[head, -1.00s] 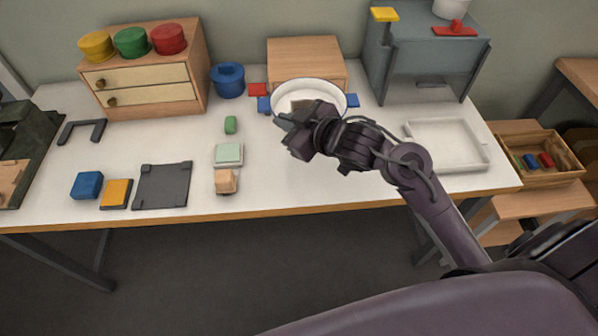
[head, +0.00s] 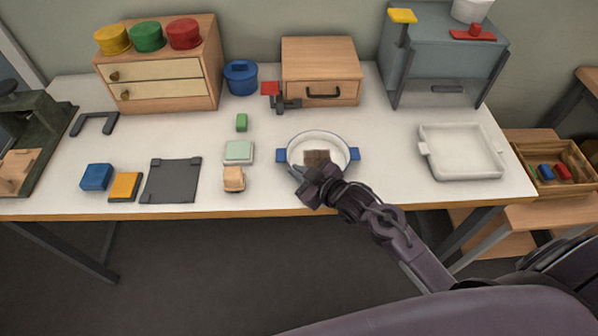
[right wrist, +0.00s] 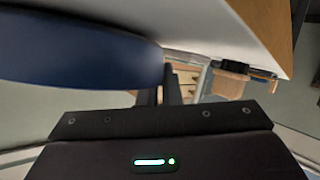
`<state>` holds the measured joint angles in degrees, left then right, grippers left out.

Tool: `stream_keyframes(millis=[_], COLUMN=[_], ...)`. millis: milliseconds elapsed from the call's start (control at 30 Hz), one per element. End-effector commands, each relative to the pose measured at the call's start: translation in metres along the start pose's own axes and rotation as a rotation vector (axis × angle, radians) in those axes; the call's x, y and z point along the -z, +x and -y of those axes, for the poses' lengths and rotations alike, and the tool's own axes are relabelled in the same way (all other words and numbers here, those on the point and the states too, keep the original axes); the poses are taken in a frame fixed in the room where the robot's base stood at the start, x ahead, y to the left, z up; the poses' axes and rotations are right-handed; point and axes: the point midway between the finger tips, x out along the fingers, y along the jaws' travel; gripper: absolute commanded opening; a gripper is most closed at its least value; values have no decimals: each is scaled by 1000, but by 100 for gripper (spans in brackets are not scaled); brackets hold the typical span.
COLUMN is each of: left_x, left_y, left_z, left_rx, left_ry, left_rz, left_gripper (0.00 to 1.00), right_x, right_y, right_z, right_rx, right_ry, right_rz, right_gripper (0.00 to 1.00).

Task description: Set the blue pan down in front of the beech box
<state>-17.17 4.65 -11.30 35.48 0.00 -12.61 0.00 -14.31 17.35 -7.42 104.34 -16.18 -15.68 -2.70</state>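The blue pan (head: 335,143), pale inside with blue side handles, is over the white table's front middle. A brown square patch shows inside it. The beech box (head: 320,65), with a dark handle on its front, stands at the back, behind the pan with bare table between. My right gripper (head: 304,174) is at the pan's near left rim and appears shut on it. The right wrist view shows the pan's blue outer wall (right wrist: 80,50) against the fingers (right wrist: 168,90). Whether the pan touches the table is unclear. My left gripper is out of view.
A pale green block (head: 239,151) and a peach block (head: 234,179) lie left of the pan. A white tray (head: 460,152) is right, with clear table between.

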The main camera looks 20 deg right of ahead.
Motion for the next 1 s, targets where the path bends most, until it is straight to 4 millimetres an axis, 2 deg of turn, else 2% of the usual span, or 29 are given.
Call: stream_keyframes(millis=[333,400,500,533,833,1000], left_x=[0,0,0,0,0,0], left_y=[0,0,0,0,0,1], left_z=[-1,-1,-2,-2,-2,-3], left_rx=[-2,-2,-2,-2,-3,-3], left_ry=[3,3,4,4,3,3], left_rz=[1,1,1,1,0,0], left_gripper=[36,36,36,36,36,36], right_x=[-1,-3,-3,-3,-2,-4], right_y=[2,2,2,2,0,-20], right_z=[0,1,1,1,1,1], right_rx=[-2,-1,-1,-1,0,1], right_ry=[-2,0,0,0,0,-1], right_rz=[-5,-1,-1,-1,-1,1], right_gripper=[0,12,25,26,26,26])
